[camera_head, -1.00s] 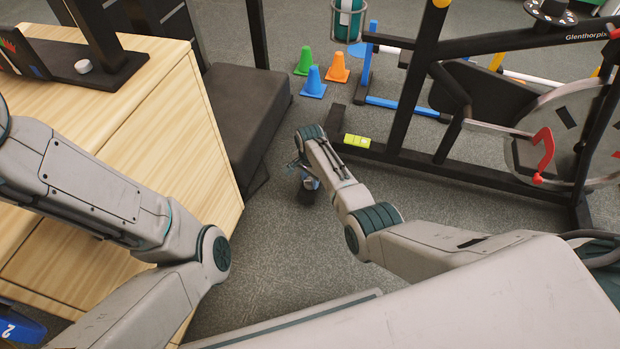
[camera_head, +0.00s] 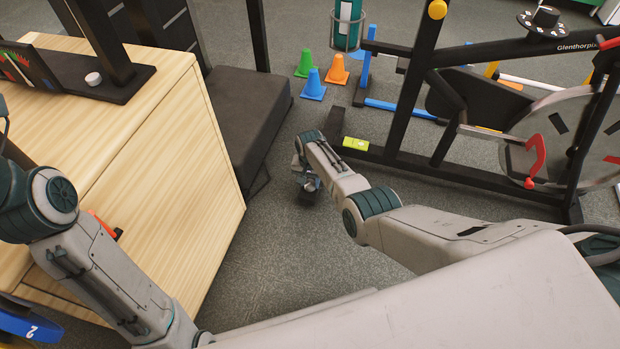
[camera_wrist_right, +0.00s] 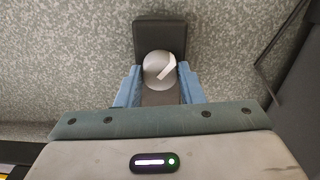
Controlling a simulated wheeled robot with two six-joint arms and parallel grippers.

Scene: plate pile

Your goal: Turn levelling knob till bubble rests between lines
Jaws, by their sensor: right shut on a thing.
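The round grey levelling knob (camera_wrist_right: 159,70) has a pale pointer mark on top and sits on a black foot (camera_wrist_right: 160,36) in the right wrist view. My right gripper (camera_wrist_right: 159,86) has its blue fingers on both sides of the knob and is shut on it. In the head view this gripper (camera_head: 308,184) is low by the floor, and the knob is mostly hidden. The yellow-green spirit level (camera_head: 355,144) lies on the black base bar of the exercise bike. Its bubble and lines are too small to read. My left gripper is out of sight.
The bike's black frame (camera_head: 460,178) and red-handled flywheel (camera_head: 570,125) stand to the right. A dark padded block (camera_head: 245,110) and a wooden cabinet (camera_head: 170,160) are to the left. Several small cones (camera_head: 313,84) stand behind. Grey floor is open around the right gripper.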

